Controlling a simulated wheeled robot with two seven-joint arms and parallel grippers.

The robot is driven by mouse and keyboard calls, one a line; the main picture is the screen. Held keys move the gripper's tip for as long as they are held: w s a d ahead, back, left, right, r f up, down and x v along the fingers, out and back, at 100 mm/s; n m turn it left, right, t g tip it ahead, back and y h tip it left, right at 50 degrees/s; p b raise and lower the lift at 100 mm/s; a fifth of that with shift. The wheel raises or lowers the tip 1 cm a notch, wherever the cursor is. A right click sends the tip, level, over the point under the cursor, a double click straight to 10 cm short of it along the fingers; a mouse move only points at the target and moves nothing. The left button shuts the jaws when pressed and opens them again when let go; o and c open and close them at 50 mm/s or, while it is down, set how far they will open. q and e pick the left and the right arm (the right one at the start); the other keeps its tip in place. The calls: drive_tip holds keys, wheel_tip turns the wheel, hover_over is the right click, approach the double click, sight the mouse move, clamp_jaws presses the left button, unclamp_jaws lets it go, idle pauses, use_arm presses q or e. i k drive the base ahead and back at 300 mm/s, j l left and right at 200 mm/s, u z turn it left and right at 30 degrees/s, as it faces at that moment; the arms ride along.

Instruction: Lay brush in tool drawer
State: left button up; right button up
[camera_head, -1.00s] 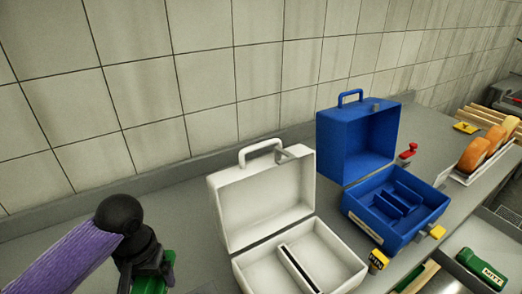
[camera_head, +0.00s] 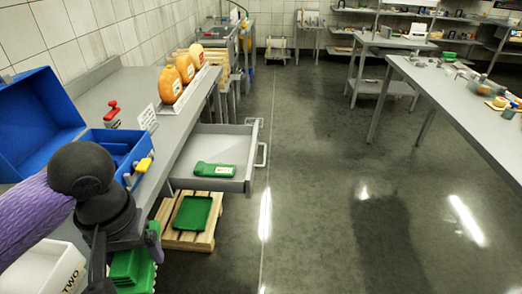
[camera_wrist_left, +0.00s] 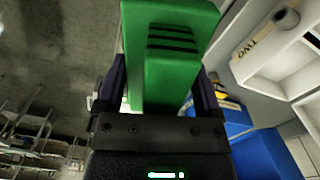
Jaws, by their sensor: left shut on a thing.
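My left gripper (camera_head: 126,248) is shut on a green brush (camera_head: 130,272) at the lower left of the head view. In the left wrist view the green brush (camera_wrist_left: 172,55) sits between the fingers, with dark ridges across it. The grey tool drawer (camera_head: 240,172) is pulled out from under the bench, to the right of my gripper. A green labelled item (camera_head: 214,170) lies in it, with bare floor around it. The held brush is apart from the drawer, to its lower left. My right gripper is not in view.
The blue case (camera_head: 35,120) stands open on the bench behind my left arm. The white case labelled TWO (camera_head: 62,272) is at the lower left. Orange cheese wheels (camera_head: 172,85) stand on the bench. A pallet with a green tray (camera_head: 193,213) is below the drawer.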

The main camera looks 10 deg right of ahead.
sight(214, 145)
drive_tip(key=i+l+z, duration=0.7)
drive_tip(key=i+z, duration=0.15)
drive_tip(key=i+l+z, duration=0.15)
drive_tip(key=i+z, duration=0.25)
drive_tip(key=i+u, duration=0.65)
drive_tip(key=i, duration=0.2)
drive_tip(key=i+l+u, duration=0.65)
drive_tip(key=i, duration=0.2)
drive_tip(key=i+j+u, duration=0.1)
drive_tip(key=u, duration=0.35)
drive_tip(key=i+u, duration=0.25)
drive_tip(key=u, duration=0.15)
drive_tip(key=i+u, duration=0.15)
drive_tip(key=u, duration=0.3)
drive_tip(key=i+l+u, duration=0.1)
drive_tip(key=u, duration=0.35)
drive_tip(key=i+l+u, duration=0.15)
drive_tip(key=u, duration=0.3)
drive_tip(key=i+l+u, duration=0.2)
drive_tip(key=u, duration=0.2)
drive_tip(key=i+l+u, duration=0.35)
drive_tip(key=u, duration=0.2)
